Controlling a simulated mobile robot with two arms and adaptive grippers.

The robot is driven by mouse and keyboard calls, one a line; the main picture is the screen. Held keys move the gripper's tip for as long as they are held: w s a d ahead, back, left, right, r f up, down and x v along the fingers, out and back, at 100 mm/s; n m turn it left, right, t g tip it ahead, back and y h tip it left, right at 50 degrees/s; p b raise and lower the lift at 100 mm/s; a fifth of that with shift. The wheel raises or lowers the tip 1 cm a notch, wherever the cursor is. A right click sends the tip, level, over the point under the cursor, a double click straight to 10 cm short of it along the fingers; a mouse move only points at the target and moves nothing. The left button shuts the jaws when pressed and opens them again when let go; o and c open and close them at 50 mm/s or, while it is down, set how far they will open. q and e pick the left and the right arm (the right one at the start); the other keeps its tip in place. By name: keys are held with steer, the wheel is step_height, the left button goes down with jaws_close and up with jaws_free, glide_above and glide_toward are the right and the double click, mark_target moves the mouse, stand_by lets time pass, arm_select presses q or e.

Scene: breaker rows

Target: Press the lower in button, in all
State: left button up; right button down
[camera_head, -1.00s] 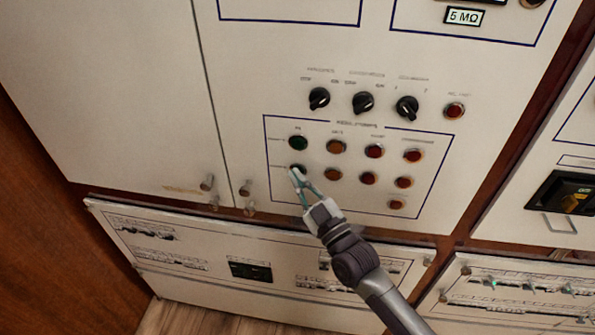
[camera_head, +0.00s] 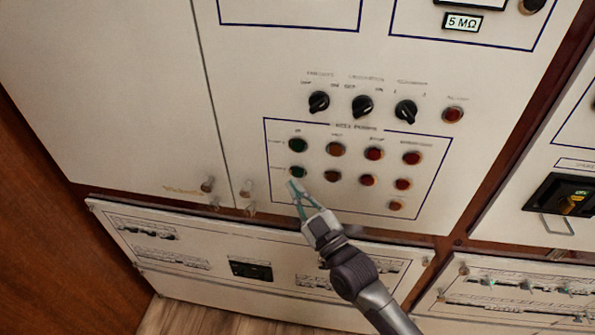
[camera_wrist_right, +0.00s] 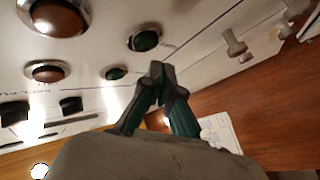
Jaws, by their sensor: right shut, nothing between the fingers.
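The lower green in button (camera_head: 297,172) is at the left end of the second button row on the white panel. The upper green button (camera_head: 298,145) is right above it. My right gripper (camera_head: 294,186) is shut and empty, its tips just below the lower green button; a small gap seems to show. In the right wrist view, the shut fingertips (camera_wrist_right: 157,70) are near a green button (camera_wrist_right: 145,39), apart from it. A second green button (camera_wrist_right: 116,73) is farther off. My left gripper is not in view.
Orange and red buttons (camera_head: 374,153) fill the rows to the right, with black rotary knobs (camera_head: 362,105) above. Metal knobs (camera_head: 207,184) stick out at the lower left. A lower panel (camera_head: 200,262) juts out below.

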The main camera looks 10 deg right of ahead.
steer(key=s, duration=0.2)
steer(key=s+a+p, duration=0.1)
steer(key=s, duration=0.1)
stand_by(0.8)
